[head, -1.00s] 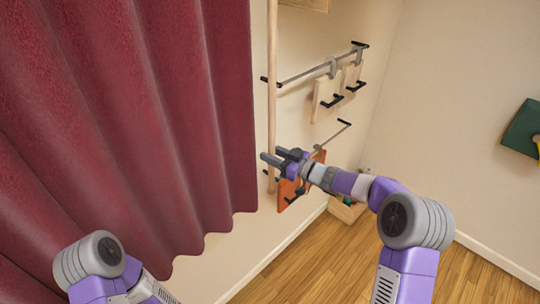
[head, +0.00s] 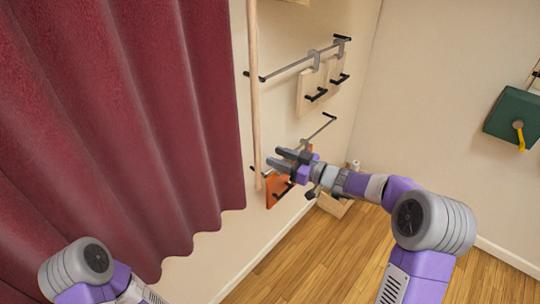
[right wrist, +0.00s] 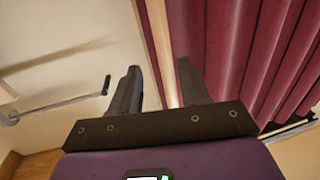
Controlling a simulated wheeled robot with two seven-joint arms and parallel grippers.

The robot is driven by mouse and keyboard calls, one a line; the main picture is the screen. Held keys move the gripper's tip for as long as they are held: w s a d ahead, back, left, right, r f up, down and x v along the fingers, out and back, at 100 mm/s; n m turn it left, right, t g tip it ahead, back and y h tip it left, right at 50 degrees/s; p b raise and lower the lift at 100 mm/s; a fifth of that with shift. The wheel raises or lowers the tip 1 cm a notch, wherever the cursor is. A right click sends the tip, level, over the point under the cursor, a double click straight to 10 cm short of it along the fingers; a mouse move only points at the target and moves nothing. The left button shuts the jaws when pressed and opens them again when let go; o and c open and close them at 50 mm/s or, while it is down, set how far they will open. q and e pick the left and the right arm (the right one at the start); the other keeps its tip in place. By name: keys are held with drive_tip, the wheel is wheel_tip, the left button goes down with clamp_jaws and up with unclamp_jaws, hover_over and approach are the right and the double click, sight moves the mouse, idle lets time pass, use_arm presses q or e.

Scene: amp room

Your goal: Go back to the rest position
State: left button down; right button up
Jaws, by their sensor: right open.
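My right gripper (head: 279,158) reaches out toward the back wall in the head view, in front of an orange board with a dark handle (head: 275,192). Its two dark fingers are apart with nothing between them. In the right wrist view, the open fingers (right wrist: 158,74) point toward a wooden pole (right wrist: 157,40) and the red curtain (right wrist: 240,50); the gap to them is hard to judge. My left arm shows only at the lower left of the head view, and its gripper is out of the picture.
The red curtain (head: 120,110) fills the left side, beside the wooden pole (head: 253,95). Pale boards with black handles (head: 312,90) hang from a wall rail (head: 287,70). A green box (head: 515,118) is on the right wall. A bin (head: 335,206) stands low. Wooden floor (head: 330,260) is clear.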

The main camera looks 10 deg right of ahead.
idle(0.4)
drive_tip(key=s+a+f+m+h+b, duration=0.1)
drive_tip(key=s+f+m+h+b, duration=0.15)
drive_tip(key=f, duration=0.75)
drive_tip(key=s+a+f+m+g+h+b, duration=0.1)
drive_tip(key=f+m+h+b, duration=0.15)
drive_tip(key=f, duration=0.75)
drive_tip(key=s+a+f+m+h+b, duration=0.15)
drive_tip(key=f+m, duration=0.25)
drive_tip(key=f, duration=0.6)
drive_tip(key=s+a+f+m+g+h+b, duration=0.1)
drive_tip(key=s+f+g, duration=0.4)
drive_tip(key=s+f, duration=0.6)
drive_tip(key=s+a+f+m+g+h+b, duration=0.1)
drive_tip(key=s+f+g+b, duration=0.3)
drive_tip(key=s+f, duration=0.7)
drive_tip(key=s+a+m+g, duration=0.1)
drive_tip(key=s, duration=0.4)
drive_tip(key=shift+s+a+f+g+b, duration=0.25)
drive_tip(key=shift+s+a+g+b, duration=0.1)
drive_tip(key=shift+s+a+g, duration=0.05)
drive_tip(key=shift+h, duration=0.25)
drive_tip(key=shift+w+a, duration=0.1)
